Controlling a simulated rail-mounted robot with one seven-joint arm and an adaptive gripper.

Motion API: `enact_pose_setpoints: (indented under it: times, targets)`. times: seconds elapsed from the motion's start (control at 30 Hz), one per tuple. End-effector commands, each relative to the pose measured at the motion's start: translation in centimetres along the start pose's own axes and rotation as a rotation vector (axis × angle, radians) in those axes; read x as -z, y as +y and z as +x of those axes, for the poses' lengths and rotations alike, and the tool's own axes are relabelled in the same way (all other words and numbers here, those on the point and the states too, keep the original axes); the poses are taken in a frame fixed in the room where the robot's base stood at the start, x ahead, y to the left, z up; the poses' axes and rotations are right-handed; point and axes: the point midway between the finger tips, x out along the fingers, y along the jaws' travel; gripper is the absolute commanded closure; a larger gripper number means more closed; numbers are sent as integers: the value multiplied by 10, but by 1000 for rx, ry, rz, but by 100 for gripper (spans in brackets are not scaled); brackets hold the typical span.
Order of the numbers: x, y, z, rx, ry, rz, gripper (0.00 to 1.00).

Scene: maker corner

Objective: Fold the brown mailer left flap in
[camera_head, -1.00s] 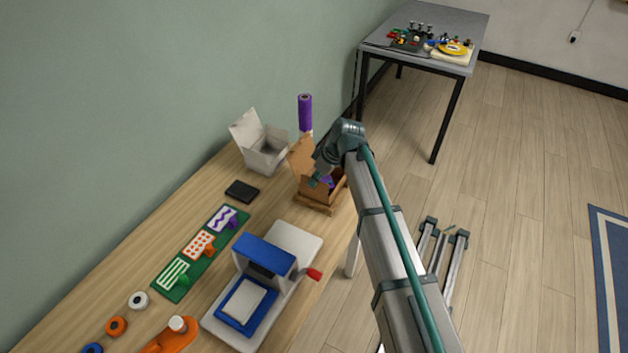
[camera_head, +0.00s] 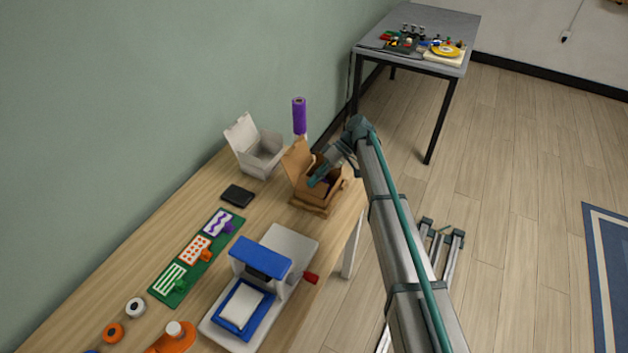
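The brown mailer (camera_head: 309,193) is an open cardboard box near the far end of the wooden bench. Its tall back lid (camera_head: 295,163) stands up, and a lower flap lies out at its front. Something purple shows inside, mostly hidden. My gripper (camera_head: 314,181) reaches from the right over the mailer, its tip at or just above the left part of the opening. I cannot tell whether it touches the left flap, which I cannot make out clearly. The fingers are too small here to show whether they are open or shut.
A white open box (camera_head: 258,155) stands left of the mailer, with a purple roll (camera_head: 299,117) behind. A black pad (camera_head: 237,196), a green stamp mat (camera_head: 174,295) and a blue-and-white press (camera_head: 262,257) lie nearer. A grey table (camera_head: 440,25) stands far back.

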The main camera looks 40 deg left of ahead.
Motion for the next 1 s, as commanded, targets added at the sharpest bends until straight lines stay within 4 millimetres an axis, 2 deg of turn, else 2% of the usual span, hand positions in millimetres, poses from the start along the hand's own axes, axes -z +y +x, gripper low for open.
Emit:
enact_pose_setpoints:
  times: [0.57, 0.73, 1.0]
  targets:
    - [0, 2, 0, 36, -1, 15, 100]
    - [0, 2, 0, 36, -1, 15, 73]
    - [0, 2, 0, 35, 0, 15, 72]
